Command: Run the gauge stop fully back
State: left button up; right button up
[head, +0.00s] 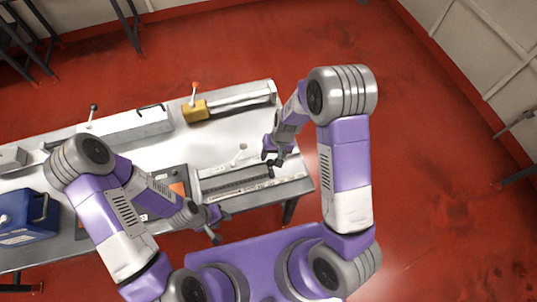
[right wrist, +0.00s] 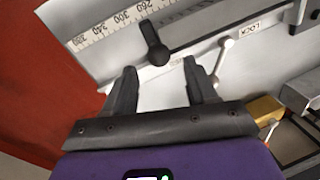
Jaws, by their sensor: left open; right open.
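The gauge (head: 250,186) is a long rail with a dark slotted bar at the table's front right. In the right wrist view its white scale (right wrist: 112,27) shows numbers from about 260 to 380. A black-knobbed stop handle (right wrist: 154,45) stands up from the rail near the 260 mark. A white lever (right wrist: 222,58) beside a LOCK label (right wrist: 253,28) is to its right. My right gripper (right wrist: 160,76) is open and empty, its fingertips just short of the black handle, apart from it. My left gripper (head: 213,222) seems open and empty over the table's front edge.
A yellow block (head: 194,111) with a red-knobbed lever sits on a rail at the back right. A long grey fixture (head: 125,127) stands at the back middle, a blue box (head: 27,220) at the left. The white tabletop (head: 215,145) between is mostly clear.

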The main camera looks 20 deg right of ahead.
aim_at(271, 161)
jog(key=f, duration=0.2)
jog(key=a+f, duration=0.1)
jog(key=f, duration=0.2)
jog(key=shift+s+f, duration=0.1)
jog(key=shift+f, duration=0.25)
grip_shut()
